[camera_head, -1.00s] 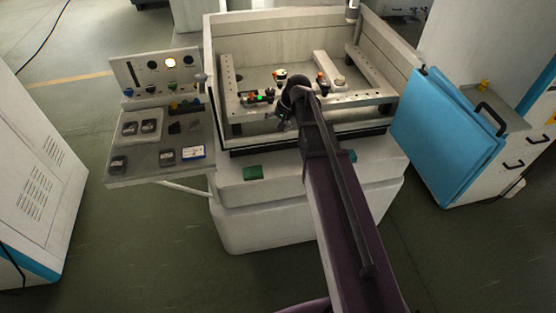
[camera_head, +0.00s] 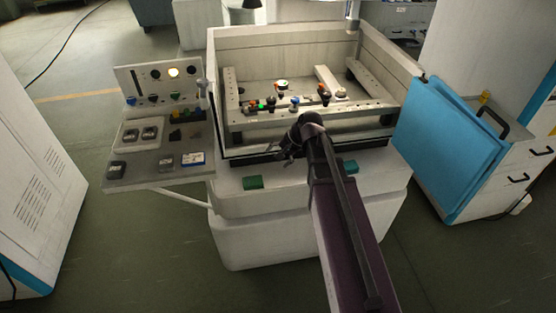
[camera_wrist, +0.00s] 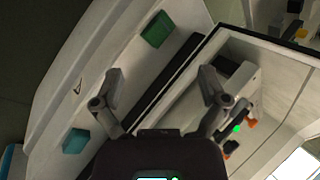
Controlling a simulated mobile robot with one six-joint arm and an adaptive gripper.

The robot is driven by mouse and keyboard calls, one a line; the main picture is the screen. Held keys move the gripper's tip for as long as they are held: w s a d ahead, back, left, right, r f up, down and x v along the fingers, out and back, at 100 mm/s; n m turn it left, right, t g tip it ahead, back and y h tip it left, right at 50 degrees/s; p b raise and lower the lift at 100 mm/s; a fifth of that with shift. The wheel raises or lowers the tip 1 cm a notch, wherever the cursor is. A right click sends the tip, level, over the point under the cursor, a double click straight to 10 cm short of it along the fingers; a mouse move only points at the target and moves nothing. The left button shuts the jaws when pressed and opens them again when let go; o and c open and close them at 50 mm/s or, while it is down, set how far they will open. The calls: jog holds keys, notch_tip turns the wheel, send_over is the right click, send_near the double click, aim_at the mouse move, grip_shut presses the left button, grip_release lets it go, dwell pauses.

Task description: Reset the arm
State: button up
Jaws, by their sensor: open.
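My gripper (camera_wrist: 163,92) is open and empty in the wrist view, its two fingers spread wide over the front edge of the white machine tank. In the head view my gripper (camera_head: 287,150) is small and dark at the end of my arm, over the tank's front rim. The white machine tank (camera_head: 285,42) stands open, with a fixture frame (camera_head: 262,117) inside that carries several small parts with orange, green and blue pieces.
A side shelf (camera_head: 140,178) at left holds several dark blocks and a control panel (camera_head: 160,84). Green blocks (camera_head: 253,182) lie on the machine's front ledge. A blue door panel (camera_head: 450,150) stands at right. The floor at lower left is clear.

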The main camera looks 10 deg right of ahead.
dwell(0.4)
jog(key=s+d+f+n+g+h, duration=0.1)
jog(key=s+n+h, duration=0.2)
jog(key=s, duration=0.4)
jog(key=s+d+f+n+g+h, duration=0.1)
jog(key=s+d+n+h, duration=0.1)
jog(key=s+n, duration=0.2)
jog(key=s, duration=0.3)
jog(key=shift+f+n+g+h, duration=0.3)
jog(key=shift+f+h, duration=0.05)
jog(key=shift+h, duration=0.05)
jog(key=shift+w, duration=0.1)
dwell(1.0)
